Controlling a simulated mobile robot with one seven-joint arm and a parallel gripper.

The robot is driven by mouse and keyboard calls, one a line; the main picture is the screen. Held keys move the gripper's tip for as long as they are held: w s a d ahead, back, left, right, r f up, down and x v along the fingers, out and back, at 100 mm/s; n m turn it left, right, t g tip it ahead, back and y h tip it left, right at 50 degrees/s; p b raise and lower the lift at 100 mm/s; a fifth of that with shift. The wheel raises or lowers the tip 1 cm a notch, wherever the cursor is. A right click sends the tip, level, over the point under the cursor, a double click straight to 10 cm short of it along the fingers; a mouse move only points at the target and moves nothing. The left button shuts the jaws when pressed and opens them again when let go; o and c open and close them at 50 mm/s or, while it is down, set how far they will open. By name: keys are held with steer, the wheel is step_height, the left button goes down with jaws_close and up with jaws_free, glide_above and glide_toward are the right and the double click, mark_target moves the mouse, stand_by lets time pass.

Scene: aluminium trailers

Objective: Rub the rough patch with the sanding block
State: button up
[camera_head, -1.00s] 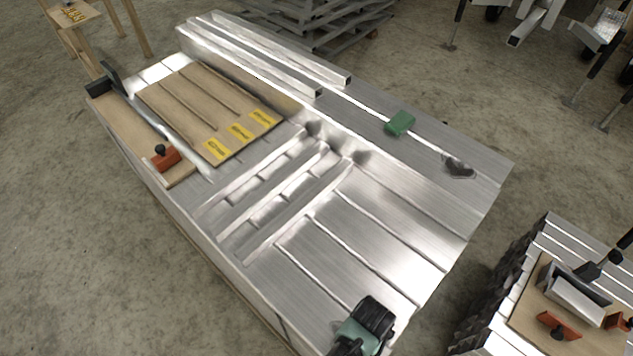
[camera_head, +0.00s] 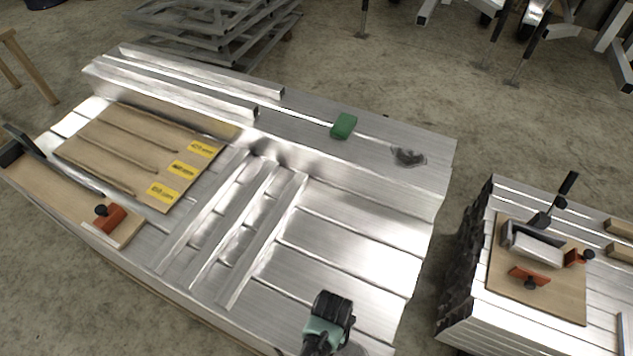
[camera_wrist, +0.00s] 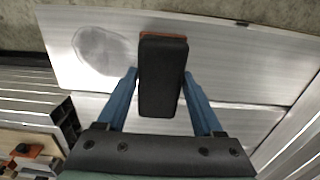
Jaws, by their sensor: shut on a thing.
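The rough patch (camera_head: 408,156) is a dark grey smudge near the right end of the long aluminium workpiece's back strip. In the wrist view the rough patch (camera_wrist: 103,50) is a grey oval to the left of the held block. My gripper (camera_wrist: 161,85) has its blue fingers shut on a dark block with an orange-red far edge, which looks like the sanding block (camera_wrist: 161,75). The block is beside the patch in that view, apart from it; its height above the metal is unclear. In the head view my wrist shows at the bottom, and the held block cannot be made out.
A green block (camera_head: 344,126) lies on the back strip, left of the patch. Metal bars (camera_head: 190,85) and a wooden board with yellow labels (camera_head: 145,150) lie further left. A second stack (camera_head: 465,270) with orange-handled tools stands at right, across a gap.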

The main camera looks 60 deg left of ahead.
steer(key=r+p, duration=0.1)
steer(key=r, duration=0.1)
steer(key=r+p, duration=0.1)
steer(key=r, duration=0.1)
steer(key=shift+w+d, duration=0.1)
steer(key=shift+d, duration=0.1)
step_height(320, 180, up, 4)
steer(key=p, duration=0.4)
steer(key=shift+f, duration=0.1)
